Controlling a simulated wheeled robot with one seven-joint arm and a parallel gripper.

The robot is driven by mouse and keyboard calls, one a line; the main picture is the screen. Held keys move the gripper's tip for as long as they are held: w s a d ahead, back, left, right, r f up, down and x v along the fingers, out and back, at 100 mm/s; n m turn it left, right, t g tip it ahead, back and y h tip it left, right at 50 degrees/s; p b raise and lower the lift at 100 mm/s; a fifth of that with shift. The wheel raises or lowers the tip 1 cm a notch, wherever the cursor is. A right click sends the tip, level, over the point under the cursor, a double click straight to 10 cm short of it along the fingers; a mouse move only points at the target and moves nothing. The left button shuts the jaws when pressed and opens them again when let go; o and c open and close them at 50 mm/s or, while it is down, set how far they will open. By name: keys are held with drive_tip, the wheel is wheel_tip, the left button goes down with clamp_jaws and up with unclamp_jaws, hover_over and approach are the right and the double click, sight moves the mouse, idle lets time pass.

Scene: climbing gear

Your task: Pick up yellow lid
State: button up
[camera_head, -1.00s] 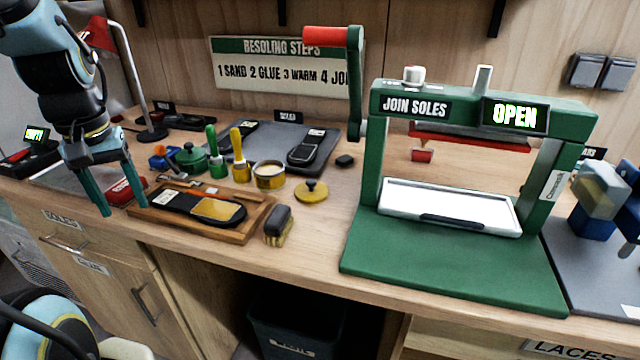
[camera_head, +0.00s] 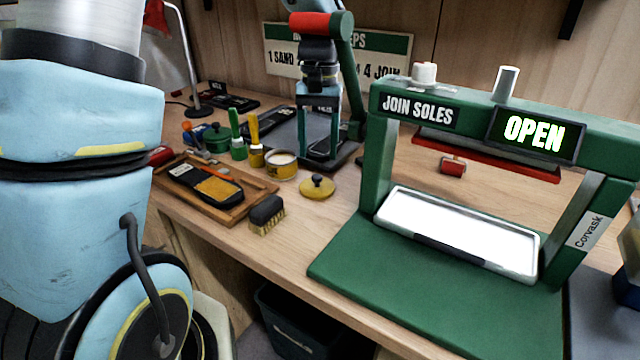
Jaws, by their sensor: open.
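The yellow lid (camera_head: 317,187) is a small round disc with a dark knob on top. It lies flat on the wooden bench, to the right of the open yellow tin (camera_head: 281,165) and left of the green press. My gripper (camera_head: 319,160) points down over the back of the bench, behind the lid and apart from it. Its two teal fingers are spread with nothing seen between them. The dark tray with a sole lies behind and below the fingers.
A brush (camera_head: 267,214) lies left of the lid. A wooden tray (camera_head: 232,218) holds a sole. Bare bench surrounds the lid's front.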

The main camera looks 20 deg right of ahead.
sight(317, 176)
drive_tip(key=shift+s+a+f+p, duration=0.15)
drive_tip(key=shift+f+p, duration=0.25)
drive_tip(key=shift+f, duration=1.05)
drive_tip(key=shift+s+a+f+p, duration=0.15)
drive_tip(key=shift+f+p, duration=0.25)
drive_tip(key=shift+f, duration=1)
clamp_jaws()
